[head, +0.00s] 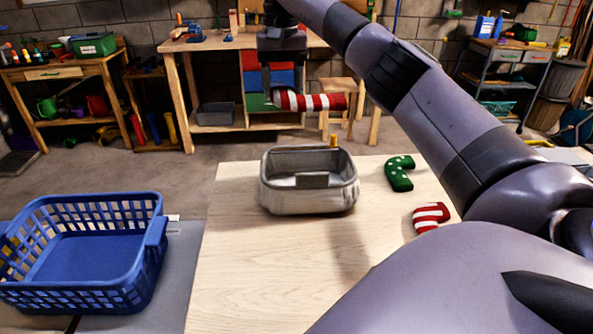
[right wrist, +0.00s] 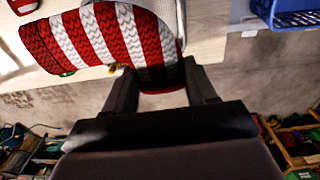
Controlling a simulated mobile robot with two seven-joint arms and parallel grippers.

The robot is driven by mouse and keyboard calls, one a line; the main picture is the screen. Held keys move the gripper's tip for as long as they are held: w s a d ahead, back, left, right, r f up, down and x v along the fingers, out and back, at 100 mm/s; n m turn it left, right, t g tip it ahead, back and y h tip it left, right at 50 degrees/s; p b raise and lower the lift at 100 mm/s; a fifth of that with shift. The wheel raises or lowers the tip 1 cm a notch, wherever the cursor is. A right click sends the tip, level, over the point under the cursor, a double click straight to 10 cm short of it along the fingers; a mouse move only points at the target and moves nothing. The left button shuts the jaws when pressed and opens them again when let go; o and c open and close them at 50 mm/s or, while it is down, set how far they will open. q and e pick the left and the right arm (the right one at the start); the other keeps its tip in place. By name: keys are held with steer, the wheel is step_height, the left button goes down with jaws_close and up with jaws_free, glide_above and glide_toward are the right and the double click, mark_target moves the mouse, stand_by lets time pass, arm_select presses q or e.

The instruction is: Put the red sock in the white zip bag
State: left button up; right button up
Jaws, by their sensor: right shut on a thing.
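My right gripper (head: 283,92) is shut on a red sock with white stripes (head: 318,102), held in the air. In the head view, it is above and beyond the bag. In the right wrist view the striped sock (right wrist: 100,38) lies between the fingers of the right gripper (right wrist: 155,75) and sticks out to the left. The white zip bag (head: 308,196), a pale grey fabric pouch with an open top and a yellowish tab at the back, stands on the wooden table. Its inside looks empty. My left gripper is not in view.
On the table (head: 265,270), right of the bag, lie a green sock with white dots (head: 399,173) and another red-and-white striped sock (head: 431,217). A blue basket (head: 85,290) stands at the left. The table's front left is clear. Workbenches line the back wall.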

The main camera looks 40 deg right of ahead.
steer(key=shift+w+d+r, duration=0.15)
steer(key=shift+d+r, duration=0.15)
steer(key=shift+d, duration=0.15)
steer(key=b, duration=0.1)
glide_above(288, 162)
step_height(288, 162, down, 14)
steer(key=shift+f, duration=0.25)
step_height(288, 162, down, 5)
steer(key=shift+f, duration=0.1)
steer(key=shift+f, duration=0.6)
steer(key=o, duration=1)
steer(key=shift+o, duration=0.2)
